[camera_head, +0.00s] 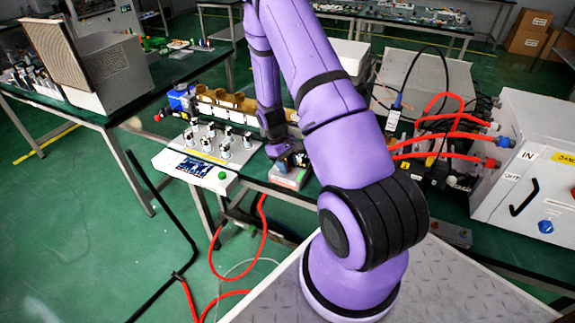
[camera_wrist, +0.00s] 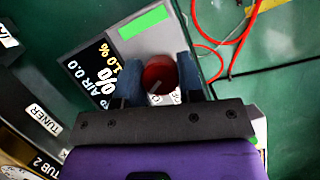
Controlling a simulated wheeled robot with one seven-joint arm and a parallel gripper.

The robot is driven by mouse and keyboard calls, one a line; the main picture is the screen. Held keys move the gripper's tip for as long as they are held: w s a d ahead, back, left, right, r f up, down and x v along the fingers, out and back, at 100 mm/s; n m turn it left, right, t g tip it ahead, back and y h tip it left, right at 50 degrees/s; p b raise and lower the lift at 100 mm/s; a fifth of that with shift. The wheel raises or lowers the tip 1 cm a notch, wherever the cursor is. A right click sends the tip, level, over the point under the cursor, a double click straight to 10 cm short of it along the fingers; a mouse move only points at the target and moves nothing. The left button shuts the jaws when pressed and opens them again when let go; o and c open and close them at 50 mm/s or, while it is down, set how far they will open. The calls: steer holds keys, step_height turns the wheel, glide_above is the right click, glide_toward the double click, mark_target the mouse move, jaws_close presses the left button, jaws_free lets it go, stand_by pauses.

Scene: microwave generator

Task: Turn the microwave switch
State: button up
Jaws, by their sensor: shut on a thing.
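The switch is a round red knob (camera_wrist: 158,70) with a light mark on it, on a grey panel (camera_wrist: 160,38) in the wrist view. My gripper (camera_wrist: 160,84) has its two blue-grey fingers on either side of the knob, shut on it. In the head view my gripper (camera_head: 287,158) points down over a small grey box (camera_head: 289,180) near the table's front edge. The knob is hidden there behind my gripper and arm. A black display (camera_wrist: 92,72) with figures and a green label (camera_wrist: 143,22) are beside the knob.
A white panel with several upright knobs (camera_head: 195,167) is just left of my gripper. Red cables (camera_head: 450,125) and a white cabinet (camera_head: 530,165) stand to the right. Red hoses (camera_head: 262,230) hang below the table edge.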

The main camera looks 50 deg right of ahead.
steer(key=o, duration=0.9)
steer(key=n+h, duration=0.1)
steer(key=n, duration=0.1)
steer(key=n+h, duration=0.1)
steer(key=n, duration=0.2)
steer(key=shift+w+n+t, duration=0.15)
steer(key=shift+n+t, duration=0.15)
steer(key=shift+t, duration=0.1)
steer(key=n+t+h, duration=0.1)
steer(key=n, duration=0.5)
steer(key=shift+t+h, duration=0.4)
steer(key=shift+s+a+r+m+t+y, duration=0.15)
steer(key=shift+a+r+m+t, duration=0.5)
steer(key=shift+a+r, duration=2.65)
steer(key=shift+a+r+m+t+y, duration=0.3)
steer(key=shift+r+m, duration=0.8)
steer(key=shift+r, duration=5.15)
steer(key=shift+s+a+r+m+t+y, duration=0.15)
steer(key=shift+a+r+m+t, duration=0.5)
steer(key=shift+a+r, duration=2.65)
